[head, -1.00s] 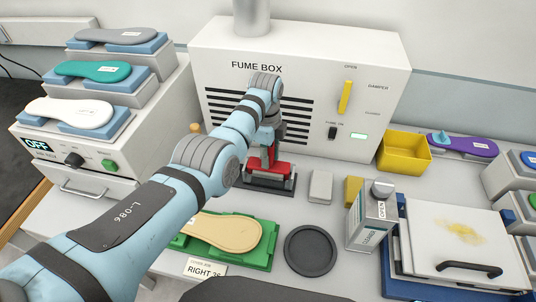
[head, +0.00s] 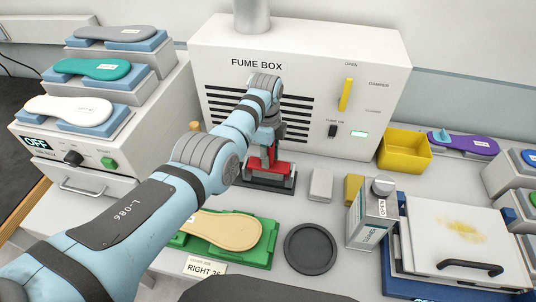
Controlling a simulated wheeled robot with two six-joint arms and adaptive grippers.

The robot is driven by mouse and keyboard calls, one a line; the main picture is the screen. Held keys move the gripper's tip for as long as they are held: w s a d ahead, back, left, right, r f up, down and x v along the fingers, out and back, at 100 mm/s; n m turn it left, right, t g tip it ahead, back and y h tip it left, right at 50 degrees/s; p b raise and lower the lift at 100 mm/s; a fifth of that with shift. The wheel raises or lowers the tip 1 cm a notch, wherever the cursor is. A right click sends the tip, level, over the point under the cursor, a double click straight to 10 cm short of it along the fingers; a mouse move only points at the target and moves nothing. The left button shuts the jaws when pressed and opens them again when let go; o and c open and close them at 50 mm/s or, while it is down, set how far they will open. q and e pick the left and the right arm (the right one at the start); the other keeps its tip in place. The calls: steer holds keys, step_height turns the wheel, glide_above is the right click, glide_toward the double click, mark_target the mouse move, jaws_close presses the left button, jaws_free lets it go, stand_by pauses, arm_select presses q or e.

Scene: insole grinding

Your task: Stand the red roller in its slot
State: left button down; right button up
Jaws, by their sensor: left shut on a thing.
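My left arm reaches from the lower left to the front of the fume box. My left gripper (head: 266,150) points down and is shut on the red roller (head: 281,167). The roller is at a dark slotted holder (head: 268,184) that stands on the bench before the fume box. The gripper and wrist cover part of the roller, and I cannot tell whether it is fully seated in its slot. My right gripper is not in view.
A grey block (head: 320,184), a yellow block (head: 353,188) and a cleaner carton (head: 371,213) stand to the right. A green tray (head: 262,257) with a beige insole (head: 225,230) and a dark round dish (head: 310,249) lie in front. The fume box (head: 310,60) closes off the back.

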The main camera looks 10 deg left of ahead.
arm_select(q)
steer(key=shift+f, duration=0.3)
steer(key=c, duration=1)
jaws_free()
steer(key=shift+c, duration=0.2)
steer(key=shift+r, duration=0.1)
step_height(320, 180, up, 3)
steer(key=p, duration=0.2)
steer(key=shift+p, duration=0.4)
steer(key=shift+r, duration=1.95)
